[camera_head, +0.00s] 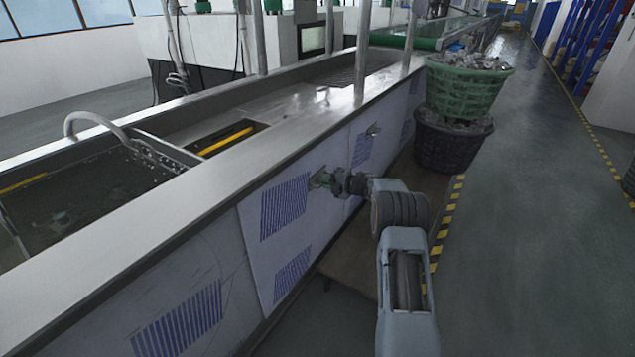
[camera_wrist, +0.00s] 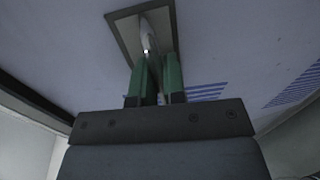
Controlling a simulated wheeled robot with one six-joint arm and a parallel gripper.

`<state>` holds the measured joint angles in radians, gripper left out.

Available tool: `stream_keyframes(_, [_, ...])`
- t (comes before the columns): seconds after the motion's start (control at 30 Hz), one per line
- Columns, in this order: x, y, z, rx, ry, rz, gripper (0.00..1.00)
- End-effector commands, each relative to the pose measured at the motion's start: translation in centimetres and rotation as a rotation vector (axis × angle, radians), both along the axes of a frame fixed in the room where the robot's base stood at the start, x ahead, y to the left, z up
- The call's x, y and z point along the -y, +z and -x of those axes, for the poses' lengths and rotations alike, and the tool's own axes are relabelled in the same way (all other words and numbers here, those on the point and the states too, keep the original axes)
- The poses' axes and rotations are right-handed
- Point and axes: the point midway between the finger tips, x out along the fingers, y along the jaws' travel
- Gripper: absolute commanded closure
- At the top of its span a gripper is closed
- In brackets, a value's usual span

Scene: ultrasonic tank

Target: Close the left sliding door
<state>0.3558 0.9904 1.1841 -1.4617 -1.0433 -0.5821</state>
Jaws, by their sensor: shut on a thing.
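The left sliding door (camera_head: 272,250) is a pale panel with blue vent slats on the side of the long metal tank. It also fills much of the wrist view (camera_wrist: 75,50). Its recessed handle (camera_wrist: 147,35) has a dark square frame and a light grip bar. My gripper (camera_head: 322,180) reaches the handle from the right in the head view. In the wrist view my gripper (camera_wrist: 152,75) has its green fingers closed around the grip bar. The fingers hide part of the handle. I cannot tell how far the door stands open.
Another door handle (camera_head: 373,130) shows farther along the tank side. A green basket (camera_head: 465,88) sits on a dark basket (camera_head: 450,145) beyond my arm. A steel rim (camera_head: 190,205) runs above the doors. The grey floor (camera_head: 530,220) to the right is clear.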

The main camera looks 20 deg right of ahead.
Motion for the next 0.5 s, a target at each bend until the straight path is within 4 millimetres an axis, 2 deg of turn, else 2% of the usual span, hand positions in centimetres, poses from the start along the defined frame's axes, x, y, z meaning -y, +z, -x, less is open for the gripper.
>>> stream_keyframes(0.5, [1.05, 0.02, -0.05, 0.001, -0.009, 0.001, 1.0])
